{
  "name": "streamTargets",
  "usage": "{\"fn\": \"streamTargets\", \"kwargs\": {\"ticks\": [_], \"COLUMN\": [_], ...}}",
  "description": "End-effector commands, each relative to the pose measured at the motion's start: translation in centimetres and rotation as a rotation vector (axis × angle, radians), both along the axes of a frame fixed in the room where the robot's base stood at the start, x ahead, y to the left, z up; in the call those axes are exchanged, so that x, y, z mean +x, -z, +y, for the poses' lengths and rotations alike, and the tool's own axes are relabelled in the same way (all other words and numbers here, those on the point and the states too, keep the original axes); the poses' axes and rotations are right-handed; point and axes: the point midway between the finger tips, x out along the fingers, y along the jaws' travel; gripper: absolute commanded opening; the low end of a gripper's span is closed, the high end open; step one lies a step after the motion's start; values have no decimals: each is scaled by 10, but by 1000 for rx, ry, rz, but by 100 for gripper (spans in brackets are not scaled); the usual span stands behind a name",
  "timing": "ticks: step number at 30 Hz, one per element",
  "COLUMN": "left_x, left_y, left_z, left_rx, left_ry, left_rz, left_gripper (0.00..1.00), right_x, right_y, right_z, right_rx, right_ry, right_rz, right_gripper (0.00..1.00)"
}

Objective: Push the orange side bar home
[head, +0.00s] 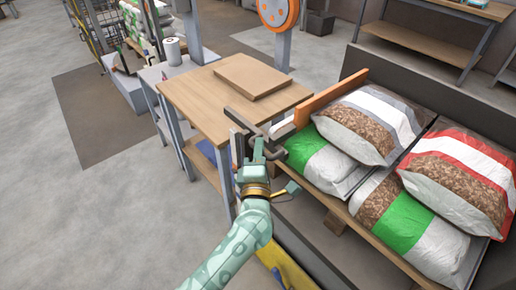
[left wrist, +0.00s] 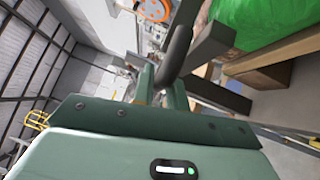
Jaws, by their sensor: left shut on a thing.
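The orange side bar (head: 331,98) stands at the near-left edge of the bag stack in the head view, running from the back corner toward my left gripper. Its near end meets a grey-white piece and dark grey bars close to my gripper. My left gripper (head: 260,152) is shut on a dark grey handle (left wrist: 178,52), which passes between its fingers in the left wrist view. The fingers partly hide the grip, and how the handle joins the orange bar is not clear. My right gripper is not in view.
Pellet bags (head: 368,122) lie stacked right beside the bar, on a wooden base. A wooden table (head: 196,99) with a flat board (head: 252,76) stands close to the left of the gripper. Open grey floor lies to the far left.

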Motion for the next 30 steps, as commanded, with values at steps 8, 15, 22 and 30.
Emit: {"fn": "streamTargets", "kwargs": {"ticks": [8,15,22,30], "left_x": [-2,-7,-54,-125], "left_y": [4,3,7,19], "left_z": [-3,-2,1,4], "left_rx": [2,2,2,3], "left_ry": [6,5,6,7], "left_rz": [7,5,6,8], "left_gripper": [36,36,36,36], "right_x": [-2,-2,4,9], "right_y": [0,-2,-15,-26], "right_z": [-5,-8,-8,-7], "right_rx": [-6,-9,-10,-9], "right_ry": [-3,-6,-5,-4], "right_rz": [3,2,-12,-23], "right_gripper": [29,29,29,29]}}
